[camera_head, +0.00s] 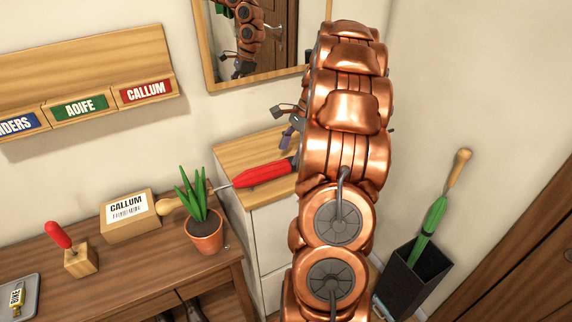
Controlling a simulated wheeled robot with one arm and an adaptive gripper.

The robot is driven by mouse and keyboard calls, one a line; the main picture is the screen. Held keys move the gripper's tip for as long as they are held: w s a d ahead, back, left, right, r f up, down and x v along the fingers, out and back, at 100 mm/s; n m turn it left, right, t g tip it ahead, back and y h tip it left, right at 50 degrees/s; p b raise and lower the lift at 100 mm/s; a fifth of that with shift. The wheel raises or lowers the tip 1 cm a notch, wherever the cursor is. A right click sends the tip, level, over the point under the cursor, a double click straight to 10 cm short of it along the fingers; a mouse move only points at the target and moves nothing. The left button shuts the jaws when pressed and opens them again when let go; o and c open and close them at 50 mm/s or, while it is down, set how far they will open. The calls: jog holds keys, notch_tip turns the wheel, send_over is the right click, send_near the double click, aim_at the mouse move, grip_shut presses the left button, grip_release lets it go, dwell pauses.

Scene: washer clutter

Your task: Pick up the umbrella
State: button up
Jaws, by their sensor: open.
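A red umbrella (262,173) with a pale wooden handle lies behind the potted plant. It spans from the desk towards the pale-topped cabinet. The plant's leaves cross it near the handle, and my arm hides its far right end. A green umbrella (433,217), also with a wooden handle, stands tilted in a dark stand (408,283) on the right. My gripper (279,127) is open and partly hidden behind my arm. It appears near the red umbrella's right end, above the cabinet top; its exact distance is unclear. It appears empty.
The desk (120,270) holds a potted plant (204,232), a box labelled Callum (128,212), a red-handled stamp (78,256) and a tray (30,290). A name rack (85,70) and a mirror (212,50) are on the wall. A brown door (530,240) is at right.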

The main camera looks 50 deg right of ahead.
aim_at(287, 161)
jog(key=shift+p+x, duration=0.65)
jog(key=shift+x, duration=1.25)
jog(key=shift+w+d, duration=0.1)
jog(key=shift+c, duration=0.2)
jog(key=c, duration=1.2)
